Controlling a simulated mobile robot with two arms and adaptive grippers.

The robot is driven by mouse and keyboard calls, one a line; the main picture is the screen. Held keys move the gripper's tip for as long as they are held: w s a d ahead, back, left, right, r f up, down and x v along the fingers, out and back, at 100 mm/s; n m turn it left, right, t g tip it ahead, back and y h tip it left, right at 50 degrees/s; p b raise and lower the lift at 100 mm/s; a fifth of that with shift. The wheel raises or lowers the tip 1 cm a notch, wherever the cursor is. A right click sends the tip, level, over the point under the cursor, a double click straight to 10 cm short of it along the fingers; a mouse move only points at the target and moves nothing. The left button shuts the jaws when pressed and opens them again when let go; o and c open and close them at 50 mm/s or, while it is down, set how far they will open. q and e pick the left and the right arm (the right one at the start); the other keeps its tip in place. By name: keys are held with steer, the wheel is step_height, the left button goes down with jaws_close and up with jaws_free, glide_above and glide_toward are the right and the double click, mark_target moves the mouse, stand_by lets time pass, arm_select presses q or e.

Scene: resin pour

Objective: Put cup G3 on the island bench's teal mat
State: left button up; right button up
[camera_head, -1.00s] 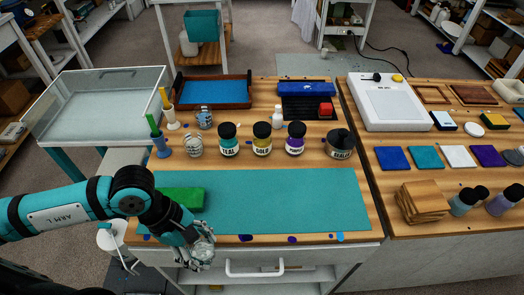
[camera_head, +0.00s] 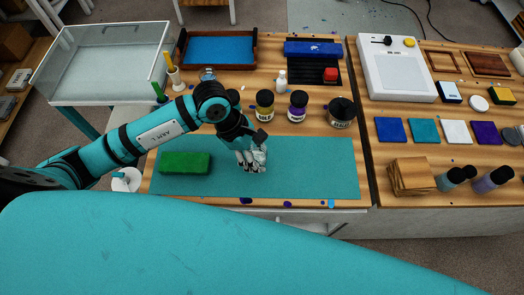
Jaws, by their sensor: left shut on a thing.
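My left gripper (camera_head: 251,160) reaches over the teal mat (camera_head: 310,165) on the island bench, near the mat's middle. It is shut on a small pale cup, which I take for cup G3. The fingers hide most of it and no label can be read. I cannot tell whether the cup touches the mat. A green block (camera_head: 185,163) lies on the mat's left part. A clear cup (camera_head: 208,75) stands behind my left arm. My right gripper is not in view.
Wooden coasters (camera_head: 412,176) are stacked on the right bench. The mat's right half is clear. A large teal surface covers the lower foreground.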

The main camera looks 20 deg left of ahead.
mark_target(262, 158)
arm_select(q)
steer(key=shift+w+d, duration=0.35)
steer(key=shift+w, duration=0.2)
steer(key=f+p, duration=0.2)
steer(key=f, duration=0.1)
steer(key=shift+w+d, duration=0.1)
steer(key=shift+w, duration=0.1)
steer(key=shift+f, duration=0.3)
steer(key=shift+f, duration=0.1)
steer(key=o, duration=1)
